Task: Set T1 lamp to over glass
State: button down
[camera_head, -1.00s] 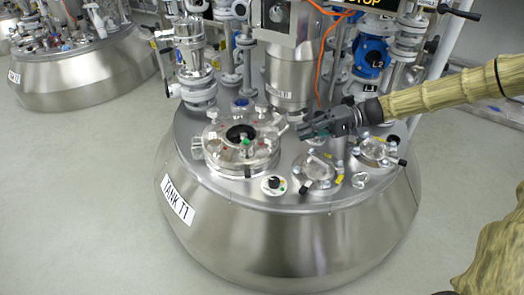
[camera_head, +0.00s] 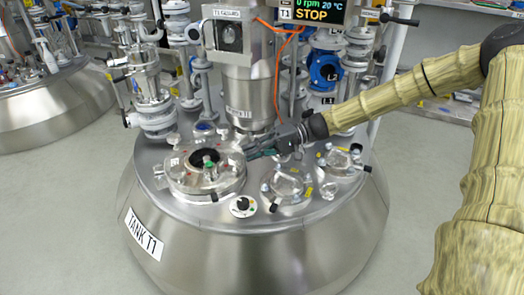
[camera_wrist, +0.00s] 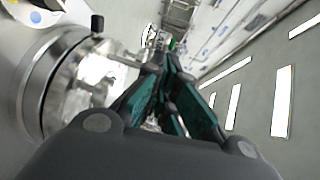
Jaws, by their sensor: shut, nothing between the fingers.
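Tank T1 (camera_head: 290,240) is a steel vessel with a crowded lid. Two round glass ports with clamps, the nearer (camera_head: 287,184) and the farther (camera_head: 338,159), sit on the right of the lid. A larger round cover (camera_head: 222,184) with a black centre and a green-topped fitting is on the left. I cannot tell which fitting is the lamp. My gripper (camera_head: 250,152) is shut and empty, low above the lid between the large cover and the nearer port. In the wrist view its dark green fingers (camera_wrist: 166,65) point away beside a shiny steel fitting (camera_wrist: 65,85).
A motor column (camera_head: 245,85) rises just behind my gripper, with an orange cable beside it. A small dial (camera_head: 243,206) is at the lid's front. A display (camera_head: 312,12) reads STOP. Valves and pipes crowd the back. Floor is clear at left.

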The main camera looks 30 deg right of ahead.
jog(key=b, duration=0.2)
send_near(209, 167)
notch_tip(209, 167, down, 3)
jog(key=w+a, duration=0.3)
jog(key=shift+a+r+b, duration=0.1)
jog(key=shift+a+b, duration=0.3)
jog(key=shift+a, duration=0.35)
jog(key=shift+s+a+t+b, duration=0.1)
jog(key=shift+t+b, duration=0.2)
jog(key=shift+s+a+m+t+b, duration=0.15)
jog(key=shift+m+t+b, duration=0.15)
jog(key=shift+m+t, duration=0.15)
